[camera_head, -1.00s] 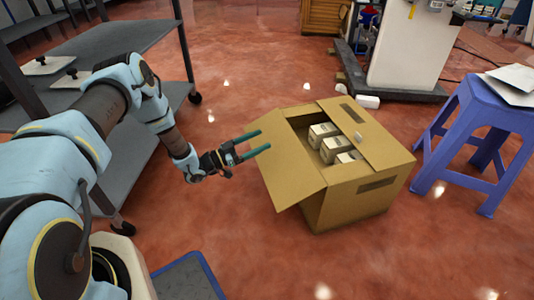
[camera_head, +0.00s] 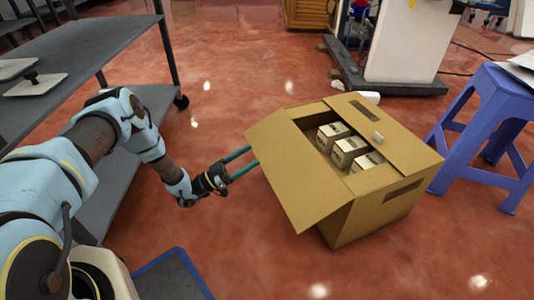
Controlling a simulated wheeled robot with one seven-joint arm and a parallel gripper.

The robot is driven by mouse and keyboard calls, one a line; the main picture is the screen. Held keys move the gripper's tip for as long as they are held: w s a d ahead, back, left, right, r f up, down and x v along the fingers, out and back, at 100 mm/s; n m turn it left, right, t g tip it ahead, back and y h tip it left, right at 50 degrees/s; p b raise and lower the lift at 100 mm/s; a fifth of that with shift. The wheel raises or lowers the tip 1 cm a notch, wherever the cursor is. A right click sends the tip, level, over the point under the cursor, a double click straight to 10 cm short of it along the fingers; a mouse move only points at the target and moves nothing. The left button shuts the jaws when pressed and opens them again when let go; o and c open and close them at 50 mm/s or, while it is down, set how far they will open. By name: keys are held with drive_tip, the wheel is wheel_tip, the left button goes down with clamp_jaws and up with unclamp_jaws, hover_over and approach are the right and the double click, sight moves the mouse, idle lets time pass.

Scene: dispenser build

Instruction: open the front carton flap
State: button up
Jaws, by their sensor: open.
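The brown cardboard carton (camera_head: 365,215) stands on the floor right of centre. Its large flap on the side facing my arm, the front flap (camera_head: 300,180), is folded outward and slopes down to the left. My gripper (camera_head: 253,156) is left of this flap, with its two teal fingers apart and nothing between them. The fingertips are close to the flap's outer left edge; I cannot tell whether they touch it. Several small printed boxes (camera_head: 349,149) stand inside the carton.
A grey shelf rack (camera_head: 95,55) stands at the left beside my arm. A blue stool (camera_head: 492,115) with papers stands close to the right of the carton. A blue-edged mat or tray (camera_head: 172,278) lies at the bottom. The red floor in front of the carton is clear.

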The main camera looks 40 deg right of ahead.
wheel_tip(320, 180, down, 6)
drive_tip(key=w+b, duration=0.1)
drive_tip(key=b, duration=0.5)
drive_tip(key=b+x, duration=0.2)
drive_tip(key=x, duration=0.8)
drive_tip(key=shift+d+b, duration=0.3)
drive_tip(key=shift+d, duration=0.05)
clamp_jaws()
idle(0.8)
